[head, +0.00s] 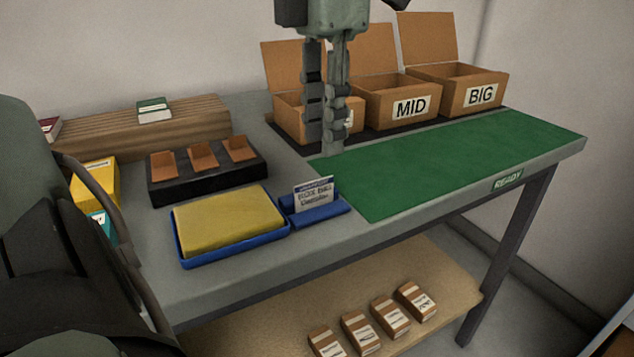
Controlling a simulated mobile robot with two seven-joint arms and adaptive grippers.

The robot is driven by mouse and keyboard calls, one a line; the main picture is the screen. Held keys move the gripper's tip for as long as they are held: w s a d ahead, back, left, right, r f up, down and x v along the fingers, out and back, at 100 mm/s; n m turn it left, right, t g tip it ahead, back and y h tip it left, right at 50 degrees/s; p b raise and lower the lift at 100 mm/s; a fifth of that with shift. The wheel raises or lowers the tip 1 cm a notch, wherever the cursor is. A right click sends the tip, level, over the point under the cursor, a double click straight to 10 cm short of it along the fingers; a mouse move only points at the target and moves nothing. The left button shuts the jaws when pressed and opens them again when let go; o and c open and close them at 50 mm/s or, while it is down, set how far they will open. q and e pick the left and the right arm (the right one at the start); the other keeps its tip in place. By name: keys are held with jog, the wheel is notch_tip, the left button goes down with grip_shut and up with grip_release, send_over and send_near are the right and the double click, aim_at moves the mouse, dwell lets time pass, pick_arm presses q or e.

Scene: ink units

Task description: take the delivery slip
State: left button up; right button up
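A small white card with a blue header, which looks like the delivery slip (314,195), stands upright in a blue holder (322,214) near the table's front edge. Its print is too small to read surely. My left gripper (324,148) hangs fingers down over the back left end of the green mat (450,160), behind the slip and apart from it. I see nothing held. My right gripper is not in view.
A blue tray with a yellow pad (230,218) lies left of the holder, before a black rack (208,172). Open cartons, including MID (400,100) and BIG (458,88), line the back. The green mat is clear. Several small boxes (388,315) lie on the lower shelf.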

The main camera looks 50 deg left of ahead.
aim_at(315, 181)
pick_arm(q)
jog(key=f, duration=0.4)
jog(key=s+f, duration=0.1)
jog(key=f, duration=0.2)
jog(key=shift+a, duration=0.2)
jog(key=shift+c, duration=0.4)
grip_shut()
